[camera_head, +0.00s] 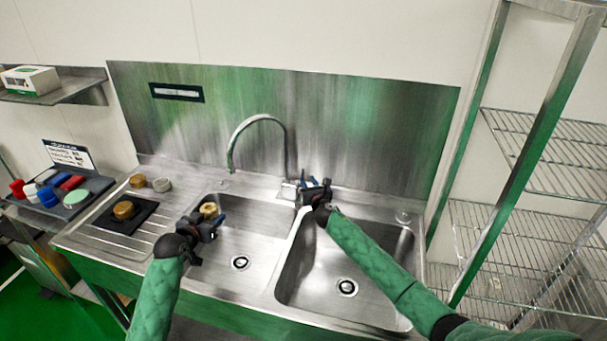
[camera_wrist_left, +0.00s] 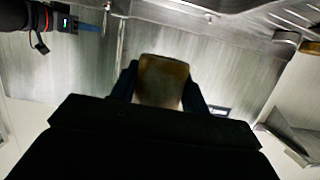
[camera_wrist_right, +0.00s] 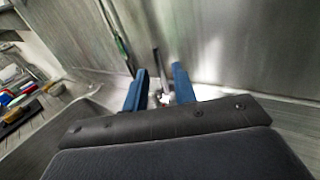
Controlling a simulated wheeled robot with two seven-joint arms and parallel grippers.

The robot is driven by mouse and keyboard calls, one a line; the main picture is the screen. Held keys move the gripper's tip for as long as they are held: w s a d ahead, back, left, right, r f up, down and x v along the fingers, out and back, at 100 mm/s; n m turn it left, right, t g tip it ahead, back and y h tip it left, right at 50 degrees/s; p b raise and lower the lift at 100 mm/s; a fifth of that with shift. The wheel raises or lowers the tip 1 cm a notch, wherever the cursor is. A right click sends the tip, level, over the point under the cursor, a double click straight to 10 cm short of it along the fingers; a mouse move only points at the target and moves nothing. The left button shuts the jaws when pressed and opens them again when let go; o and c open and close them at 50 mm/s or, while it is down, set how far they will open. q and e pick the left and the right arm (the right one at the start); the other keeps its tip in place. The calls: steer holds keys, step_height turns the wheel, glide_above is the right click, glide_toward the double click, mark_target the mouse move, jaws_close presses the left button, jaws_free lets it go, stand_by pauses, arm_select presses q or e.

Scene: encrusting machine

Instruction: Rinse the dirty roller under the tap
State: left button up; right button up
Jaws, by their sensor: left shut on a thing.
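My left gripper (camera_head: 212,220) is shut on the brownish dirty roller (camera_head: 208,209) above the left basin, below and left of the spout's end. In the left wrist view the roller (camera_wrist_left: 162,80) sits between the fingers, its face brown and smeared. The tap (camera_head: 285,150) is a tall curved spout behind the basins. No water stream shows under it. My right gripper (camera_head: 318,190) is beside the tap base, at the back of the divider. In the right wrist view its blue fingers (camera_wrist_right: 160,90) are apart, with the tap base partly visible between them; contact cannot be told.
A black mat (camera_head: 103,224) with a golden round part lies on the drainboard, with two more round parts behind. A dark tray (camera_head: 100,185) with coloured items stands far left. The right basin (camera_head: 340,265) is empty. A wire rack (camera_head: 520,215) stands right.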

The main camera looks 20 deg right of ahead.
mark_target(303, 174)
arm_select(q)
steer(key=shift+f+b, duration=1)
arm_select(e)
steer(key=shift+w, duration=3.1)
arm_select(q)
steer(key=shift+a, duration=0.1)
steer(key=shift+s, duration=0.1)
arm_select(e)
steer(key=shift+r, duration=0.1)
jaws_close()
